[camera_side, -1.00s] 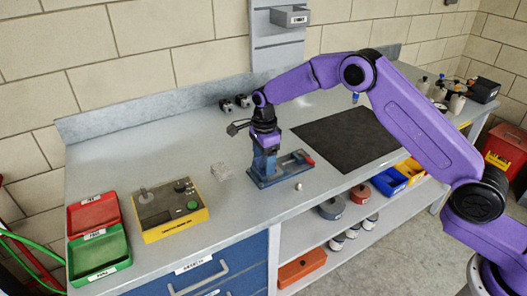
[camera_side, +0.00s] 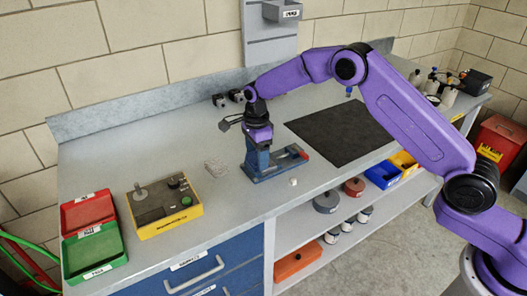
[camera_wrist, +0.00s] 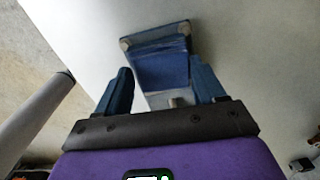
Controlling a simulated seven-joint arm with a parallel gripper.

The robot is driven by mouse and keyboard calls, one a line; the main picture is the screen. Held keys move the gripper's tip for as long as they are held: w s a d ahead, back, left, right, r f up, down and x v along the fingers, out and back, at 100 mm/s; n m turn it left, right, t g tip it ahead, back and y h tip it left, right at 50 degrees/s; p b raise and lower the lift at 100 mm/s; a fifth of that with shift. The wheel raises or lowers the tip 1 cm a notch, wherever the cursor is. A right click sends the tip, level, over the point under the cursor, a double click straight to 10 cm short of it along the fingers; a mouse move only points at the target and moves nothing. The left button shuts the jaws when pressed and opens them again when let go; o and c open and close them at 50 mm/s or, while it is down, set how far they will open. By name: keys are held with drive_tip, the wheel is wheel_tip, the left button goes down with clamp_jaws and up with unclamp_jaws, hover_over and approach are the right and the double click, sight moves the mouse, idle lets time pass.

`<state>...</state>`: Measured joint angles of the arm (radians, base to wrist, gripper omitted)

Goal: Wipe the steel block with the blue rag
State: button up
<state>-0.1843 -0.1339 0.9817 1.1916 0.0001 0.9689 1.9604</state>
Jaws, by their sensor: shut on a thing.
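My gripper (camera_side: 258,145) points down over the left end of a blue vise-like fixture (camera_side: 262,173) on the bench. In the wrist view its two dark blue fingers stand apart (camera_wrist: 162,88), with a blue piece (camera_wrist: 165,70) between them. I take this piece to be the blue rag, but it is hard to part from the blue fixture behind it. A small grey metal surface (camera_wrist: 176,101) shows between the fingers, possibly the steel block. In the side view, my gripper hides most of this spot, so contact between rag and block cannot be told.
A yellow control box (camera_side: 165,207) and red and green open bins (camera_side: 92,248) stand to the left. A black mat (camera_side: 345,132) covers bench to the right.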

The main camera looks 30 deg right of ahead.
drive_tip(key=shift+d+r, duration=0.1)
drive_tip(key=shift+r, duration=3.95)
